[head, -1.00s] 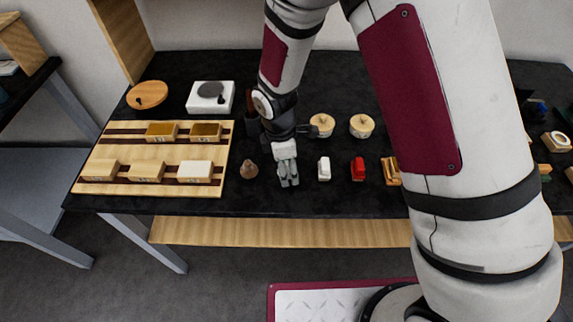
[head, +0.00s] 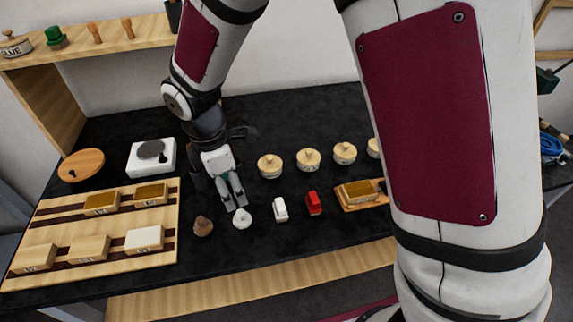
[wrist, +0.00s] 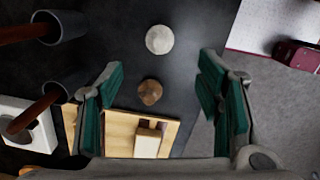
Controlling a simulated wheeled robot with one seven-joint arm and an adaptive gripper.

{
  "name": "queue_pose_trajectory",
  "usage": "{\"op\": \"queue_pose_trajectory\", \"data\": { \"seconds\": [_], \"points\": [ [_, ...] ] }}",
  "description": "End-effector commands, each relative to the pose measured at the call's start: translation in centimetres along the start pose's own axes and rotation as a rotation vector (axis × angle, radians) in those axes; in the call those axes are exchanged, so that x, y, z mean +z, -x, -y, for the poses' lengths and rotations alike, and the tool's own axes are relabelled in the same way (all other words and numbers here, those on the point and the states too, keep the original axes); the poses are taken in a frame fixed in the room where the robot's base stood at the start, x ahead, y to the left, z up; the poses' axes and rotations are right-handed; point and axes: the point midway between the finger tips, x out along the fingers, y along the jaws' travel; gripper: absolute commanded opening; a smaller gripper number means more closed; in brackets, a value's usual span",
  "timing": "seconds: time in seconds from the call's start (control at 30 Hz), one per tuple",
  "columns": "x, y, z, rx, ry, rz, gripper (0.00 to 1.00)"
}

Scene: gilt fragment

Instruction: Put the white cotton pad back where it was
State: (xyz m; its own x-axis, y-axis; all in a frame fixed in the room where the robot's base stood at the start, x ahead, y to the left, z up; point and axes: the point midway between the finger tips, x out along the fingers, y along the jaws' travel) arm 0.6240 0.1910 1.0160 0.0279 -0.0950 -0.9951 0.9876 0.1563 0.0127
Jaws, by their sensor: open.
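The white cotton pad (head: 242,218) is a small round white lump on the black table, between a brown pear-shaped piece (head: 203,226) and a white toy-like block (head: 280,209). The pad also shows in the wrist view (wrist: 159,39), beyond the fingertips. My gripper (head: 234,198) is just behind the pad in the head view, pointing down. In the wrist view my gripper (wrist: 161,70) has its green-padded fingers wide apart with nothing between them touching the pads. The brown piece (wrist: 150,92) shows between the fingers, lower than the pad.
A wooden board (head: 150,265) at left holds several small labelled boxes, one with a white top (head: 145,239). A white scale-like block (head: 151,157) and a round wooden disc (head: 81,165) stand behind it. Lidded pots (head: 270,166) line the back. A red block (head: 314,204) stands right.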

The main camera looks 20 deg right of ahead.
Motion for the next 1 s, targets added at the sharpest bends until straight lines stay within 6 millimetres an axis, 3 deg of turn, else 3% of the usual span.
{"op": "queue_pose_trajectory", "data": {
  "seconds": [0.17, 0.27, 0.43, 0.7, 1.0],
  "points": [
    [0.8, 1.0, 0.0, 0.013, -0.041, -0.003, 0.6],
    [2.6, 3.3, 0.4, 0.041, -0.148, -0.011, 0.6],
    [7.3, 8.8, 2.4, 0.11, -0.453, -0.044, 0.6],
    [13.7, 15.6, 8.4, 0.207, -0.964, -0.139, 0.6],
    [17.6, 19.4, 16.3, 0.286, -1.481, -0.298, 0.6]
  ]
}}
